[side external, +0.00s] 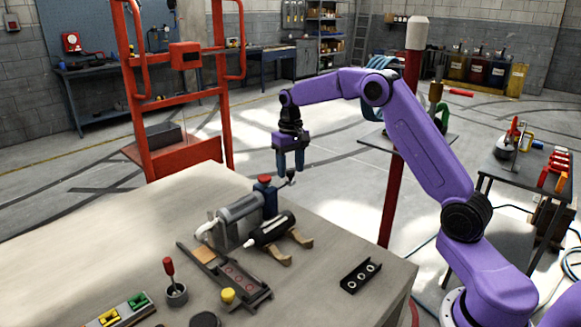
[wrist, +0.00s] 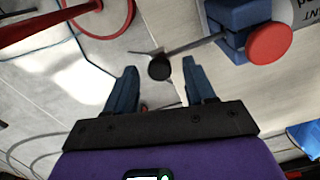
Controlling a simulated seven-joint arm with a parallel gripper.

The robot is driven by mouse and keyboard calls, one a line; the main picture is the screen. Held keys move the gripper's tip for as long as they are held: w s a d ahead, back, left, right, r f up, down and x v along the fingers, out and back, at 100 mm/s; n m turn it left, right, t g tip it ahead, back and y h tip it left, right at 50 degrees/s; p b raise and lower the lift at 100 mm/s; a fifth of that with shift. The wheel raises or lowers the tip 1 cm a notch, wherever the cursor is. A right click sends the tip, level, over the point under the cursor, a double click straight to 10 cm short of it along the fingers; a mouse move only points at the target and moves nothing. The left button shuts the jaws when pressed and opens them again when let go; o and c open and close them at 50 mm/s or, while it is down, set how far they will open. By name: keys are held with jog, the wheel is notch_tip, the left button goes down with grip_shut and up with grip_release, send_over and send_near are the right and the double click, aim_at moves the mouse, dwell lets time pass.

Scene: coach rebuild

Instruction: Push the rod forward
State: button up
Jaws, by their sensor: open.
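The rod (side external: 283,183) is a thin grey lever with a dark knob at its end. It sticks out from a blue block (side external: 265,200) with a red cap on the workbench. In the wrist view the rod (wrist: 195,44) runs left from the blue block (wrist: 238,28) to its round black knob (wrist: 159,68). My gripper (side external: 289,170) is above the knob, fingers pointing down. It is open and empty. In the wrist view the knob appears between and just beyond the fingertips of my gripper (wrist: 160,76). I cannot tell whether they touch.
A grey cylinder (side external: 240,209) and a black cylinder (side external: 271,229) lie beside the blue block. A black bracket (side external: 361,276), a red-handled tool (side external: 169,268) and a yellow knob (side external: 228,295) are on the workbench (side external: 90,245). A red frame (side external: 180,155) stands behind. The bench's right front is mostly clear.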

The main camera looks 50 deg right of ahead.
jog(key=shift+f, duration=0.2)
jog(key=shift+c, duration=0.3)
grip_shut()
jog(key=shift+a, duration=2.05)
grip_release()
jog(key=shift+a, duration=0.1)
jog(key=shift+o, duration=0.3)
